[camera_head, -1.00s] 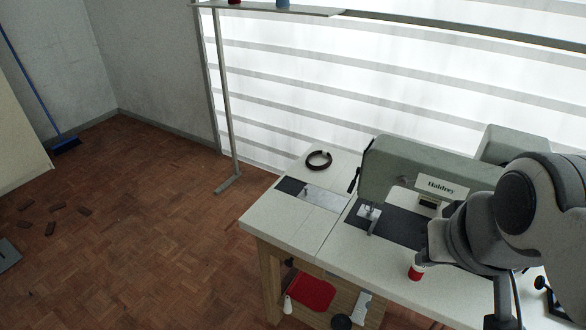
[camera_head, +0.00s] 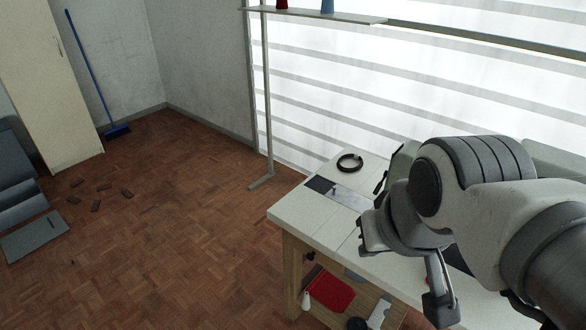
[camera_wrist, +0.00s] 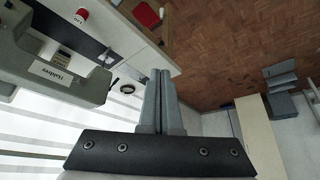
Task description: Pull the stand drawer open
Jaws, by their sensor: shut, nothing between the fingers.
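The stand is a white-topped table (camera_head: 292,208) on wooden legs (camera_head: 291,275), at the lower right of the head view. I cannot make out the drawer or its handle in either view; my arm covers the stand's right front. My gripper (camera_wrist: 160,78) is shut and empty, its two grey fingers together. In the wrist view, the fingertips show near the stand's edge, beside a wooden leg (camera_wrist: 167,30); I cannot tell the gap. In the head view my arm hangs over the stand's top.
A green-grey sewing machine (camera_wrist: 55,65) stands on the top, near a dark ring (camera_head: 349,163) and a red-and-white spool (camera_wrist: 81,15). A red item (camera_head: 332,290) lies on the lower shelf. Brown blocks (camera_head: 102,188) lie on the left floor. Open floor (camera_head: 190,220) lies left of the stand.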

